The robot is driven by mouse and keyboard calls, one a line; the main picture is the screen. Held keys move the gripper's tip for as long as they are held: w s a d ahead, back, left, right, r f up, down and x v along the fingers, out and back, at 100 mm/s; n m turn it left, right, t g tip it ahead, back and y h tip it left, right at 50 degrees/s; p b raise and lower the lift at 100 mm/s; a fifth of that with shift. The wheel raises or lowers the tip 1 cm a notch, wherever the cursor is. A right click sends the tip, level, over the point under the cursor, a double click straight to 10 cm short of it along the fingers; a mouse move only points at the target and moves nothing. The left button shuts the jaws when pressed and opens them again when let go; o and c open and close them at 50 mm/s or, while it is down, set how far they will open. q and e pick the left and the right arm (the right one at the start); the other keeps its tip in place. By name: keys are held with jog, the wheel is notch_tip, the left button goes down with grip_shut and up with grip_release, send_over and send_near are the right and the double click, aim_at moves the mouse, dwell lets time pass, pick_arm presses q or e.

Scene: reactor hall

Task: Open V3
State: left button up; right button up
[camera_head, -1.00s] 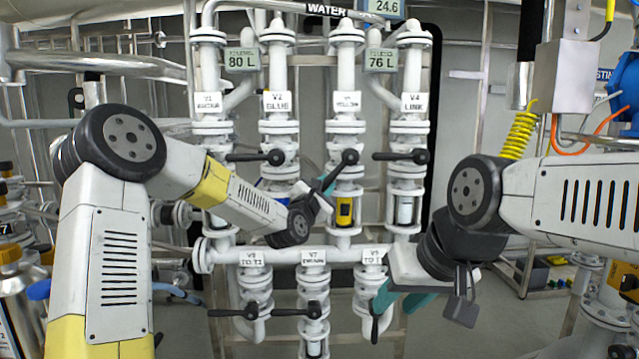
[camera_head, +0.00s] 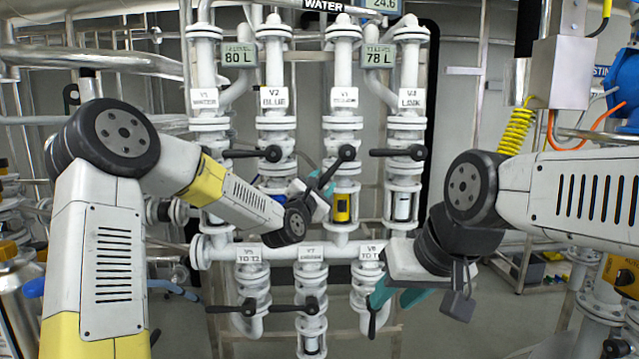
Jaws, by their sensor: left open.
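V3 is the third upright pipe from the left, under a white label (camera_head: 344,97) whose small print is blurred. Its black lever (camera_head: 346,153) slants from an upper right knob down to the left. A yellow sight glass (camera_head: 342,208) shows below it. My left gripper (camera_head: 322,180) is open, with teal fingers at the lower left part of this lever. My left wrist partly hides the fingers, so contact is unclear. My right gripper (camera_head: 396,296) is low on the right, beside the V6 lever (camera_head: 372,318), which hangs down. Whether it grips anything is unclear.
The V1 lever (camera_head: 240,154), V2 lever (camera_head: 273,154) and right-hand column's lever (camera_head: 400,153) lie across at similar height. Lower valves V5 (camera_head: 248,307) and V7 (camera_head: 312,307) sit below the cross pipe. Displays read 80 L (camera_head: 239,55) and 78 L (camera_head: 380,57).

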pick_arm(q)
jog(key=v, duration=0.7)
